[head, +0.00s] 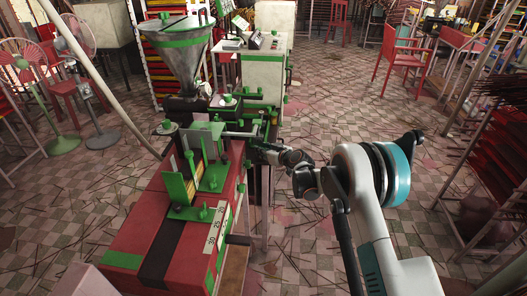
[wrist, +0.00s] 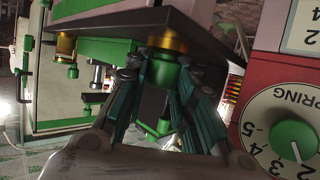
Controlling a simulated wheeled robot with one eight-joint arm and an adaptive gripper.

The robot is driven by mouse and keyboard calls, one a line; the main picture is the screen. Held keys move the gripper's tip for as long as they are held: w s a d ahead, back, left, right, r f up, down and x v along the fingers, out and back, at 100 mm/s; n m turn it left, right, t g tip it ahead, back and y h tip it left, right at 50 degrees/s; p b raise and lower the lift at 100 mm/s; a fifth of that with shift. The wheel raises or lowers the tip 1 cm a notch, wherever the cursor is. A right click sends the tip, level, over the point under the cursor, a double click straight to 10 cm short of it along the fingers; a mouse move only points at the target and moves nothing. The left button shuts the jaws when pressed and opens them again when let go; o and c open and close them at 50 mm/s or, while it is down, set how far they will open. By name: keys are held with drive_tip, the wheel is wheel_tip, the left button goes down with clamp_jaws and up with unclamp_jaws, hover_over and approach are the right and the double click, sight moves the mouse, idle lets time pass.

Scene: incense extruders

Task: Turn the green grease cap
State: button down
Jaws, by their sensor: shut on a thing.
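The green grease cap (wrist: 163,73) shows in the wrist view under a brass collar (wrist: 168,44), below the edge of a dark plate. My gripper (wrist: 160,80) has one finger on each side of the cap and is shut on it. The cap's lower part lies between the fingers. In the head view my gripper (head: 258,150) reaches in from the right to the side of the extruder (head: 165,215). I cannot make out the cap there.
A spring dial with a green knob (wrist: 292,140) sits close right of my gripper in the wrist view. A second brass fitting (wrist: 66,45) is at the left. In the head view a metal hopper (head: 178,50) rises behind. Stick-littered floor (head: 300,100) lies open to the right.

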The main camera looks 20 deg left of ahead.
drive_tip(key=shift+t, duration=0.3)
drive_tip(key=shift+m+t+h, duration=1.7)
drive_tip(key=shift+m+h, duration=0.2)
drive_tip(key=shift+m, duration=0.4)
drive_tip(key=shift+m+h, duration=0.6)
drive_tip(key=shift+h, duration=0.1)
drive_tip(key=c, duration=1.3)
unclamp_jaws()
drive_tip(key=v, duration=1.2)
drive_tip(key=shift+s+f, duration=0.15)
drive_tip(key=shift+f, duration=0.15)
drive_tip(key=shift+d+r, duration=0.1)
